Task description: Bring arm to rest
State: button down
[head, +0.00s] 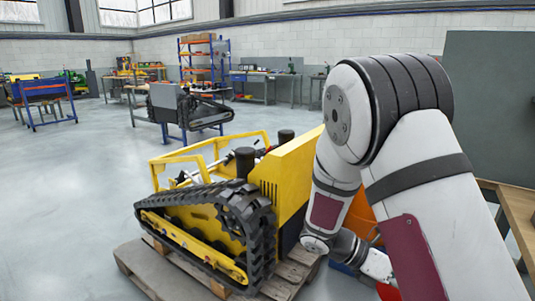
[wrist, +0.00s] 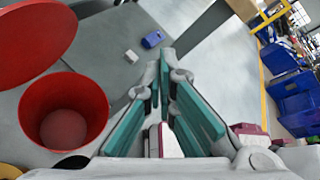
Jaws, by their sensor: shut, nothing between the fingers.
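My white and grey arm, with dark red panels, fills the right of the head view and bends down beside the yellow tracked carrier (head: 205,215). Its far end drops low behind the forearm, so the gripper's fingers cannot be made out there. In the wrist view my gripper (wrist: 167,62) shows its teal-padded fingers meeting toward the tips. It is shut with nothing held between them.
The carrier stands on a wooden pallet (head: 150,275). The wrist view shows an open red bin (wrist: 65,135), a red disc (wrist: 35,40), a small blue object (wrist: 153,39) and blue crates (wrist: 297,95). Open floor (head: 60,200) lies left of the pallet. A wooden bench (head: 520,215) stands at right.

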jog(key=s+a+r+m+y, duration=0.4)
jog(key=s+r+m+y, duration=0.3)
jog(key=s+r+m, duration=0.6)
jog(key=s+a+m+t+y, duration=0.55)
jog(key=s+a+m, duration=0.3)
jog(key=s, duration=0.55)
notch_tip(320, 180, up, 27)
jog(key=t+p, duration=0.3)
jog(key=p, duration=2.1)
jog(key=shift+w+d+f, duration=0.15)
jog(key=shift+w+d, duration=0.05)
jog(key=shift+w, duration=0.1)
